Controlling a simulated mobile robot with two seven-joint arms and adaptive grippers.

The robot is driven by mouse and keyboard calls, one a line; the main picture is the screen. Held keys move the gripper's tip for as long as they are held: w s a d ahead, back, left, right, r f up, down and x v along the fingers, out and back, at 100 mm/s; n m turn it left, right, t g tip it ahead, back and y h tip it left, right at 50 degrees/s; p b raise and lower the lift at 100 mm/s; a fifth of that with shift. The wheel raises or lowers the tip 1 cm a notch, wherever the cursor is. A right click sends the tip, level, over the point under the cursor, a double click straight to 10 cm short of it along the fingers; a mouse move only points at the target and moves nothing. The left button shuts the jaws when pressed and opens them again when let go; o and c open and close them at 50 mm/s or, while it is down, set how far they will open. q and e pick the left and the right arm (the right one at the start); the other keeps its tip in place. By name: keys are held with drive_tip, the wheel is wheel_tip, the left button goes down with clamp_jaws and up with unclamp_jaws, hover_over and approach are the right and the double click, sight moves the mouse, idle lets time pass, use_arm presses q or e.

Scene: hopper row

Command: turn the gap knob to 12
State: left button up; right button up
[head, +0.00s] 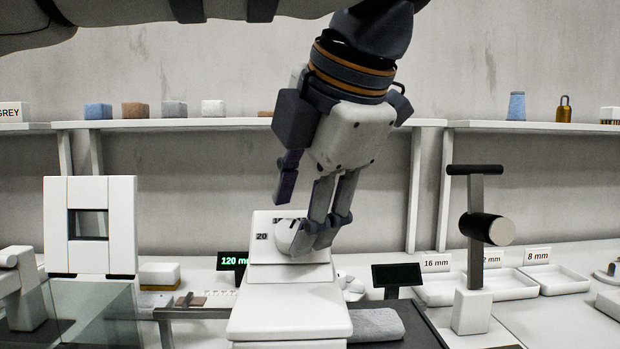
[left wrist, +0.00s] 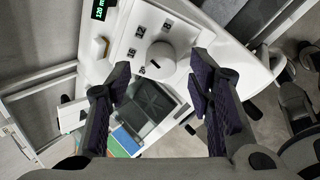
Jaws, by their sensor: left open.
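The gap knob (left wrist: 161,57) is a round white dial on a white panel (left wrist: 122,45) in the left wrist view. The numbers 8, 12, 16 and 20 stand around it. I cannot tell clearly which number it points at. In the head view the knob (head: 286,236) is partly hidden behind my fingers, with 20 showing to its left. My left gripper (head: 320,238) is open at the knob. In the left wrist view its dark pads (left wrist: 160,85) are spread wide, with the knob ahead between them; contact is not clear. My right gripper is not in view.
A green display (head: 234,262) reading 120 mm stands left of the panel, and a dark display (head: 397,275) stands right. A black-handled post (head: 474,250) and trays labelled in mm (head: 500,287) stand further right. A white frame (head: 90,226) stands at left.

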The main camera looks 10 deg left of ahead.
use_arm(q)
drive_tip(key=v, duration=0.9)
drive_tip(key=shift+s+d+r, duration=0.15)
drive_tip(key=shift+s+r, duration=0.05)
drive_tip(key=shift+r, duration=0.05)
